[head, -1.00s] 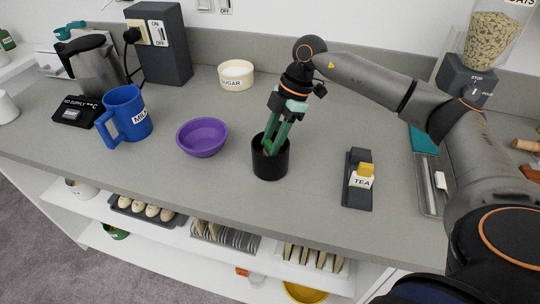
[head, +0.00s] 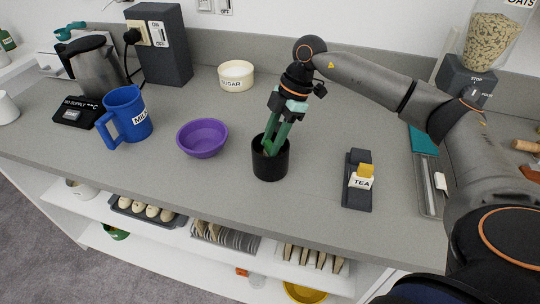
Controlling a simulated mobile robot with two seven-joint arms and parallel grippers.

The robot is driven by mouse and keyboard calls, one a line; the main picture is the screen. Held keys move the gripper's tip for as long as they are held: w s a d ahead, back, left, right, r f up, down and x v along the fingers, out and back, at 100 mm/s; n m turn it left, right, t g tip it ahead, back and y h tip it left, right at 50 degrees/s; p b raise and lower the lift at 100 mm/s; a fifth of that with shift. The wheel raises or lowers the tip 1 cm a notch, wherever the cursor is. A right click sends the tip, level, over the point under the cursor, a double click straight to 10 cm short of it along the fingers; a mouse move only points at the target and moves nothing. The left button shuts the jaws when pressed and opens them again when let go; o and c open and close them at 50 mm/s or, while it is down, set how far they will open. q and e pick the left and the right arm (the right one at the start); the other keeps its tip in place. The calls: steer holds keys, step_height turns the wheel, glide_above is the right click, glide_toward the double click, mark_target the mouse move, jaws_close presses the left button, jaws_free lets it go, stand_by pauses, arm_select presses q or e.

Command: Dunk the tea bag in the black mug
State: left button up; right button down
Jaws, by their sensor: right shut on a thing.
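The black mug (head: 271,168) stands upright on the grey counter, near its front edge in the middle of the head view. My right gripper (head: 271,147) points down into the mug, its green fingers reaching inside the rim. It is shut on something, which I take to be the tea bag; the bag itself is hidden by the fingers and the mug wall. The dark tea holder (head: 357,192) with a white TEA label and a yellow packet (head: 365,170) stands to the right of the mug. My left gripper is not in view.
A purple bowl (head: 203,138) and a blue milk jug (head: 126,115) stand left of the mug. A sugar bowl (head: 236,76) is behind. A kettle (head: 97,66) is at the far left. A tray (head: 428,186) lies at right. Counter between bowl and mug is clear.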

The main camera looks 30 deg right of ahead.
step_height(320, 180, up, 5)
steer(key=p, duration=0.4)
steer(key=shift+f, duration=0.1)
step_height(320, 180, up, 2)
steer(key=shift+r+p, duration=0.1)
steer(key=shift+p, duration=0.6)
steer(key=shift+r, duration=2.55)
step_height(320, 180, up, 4)
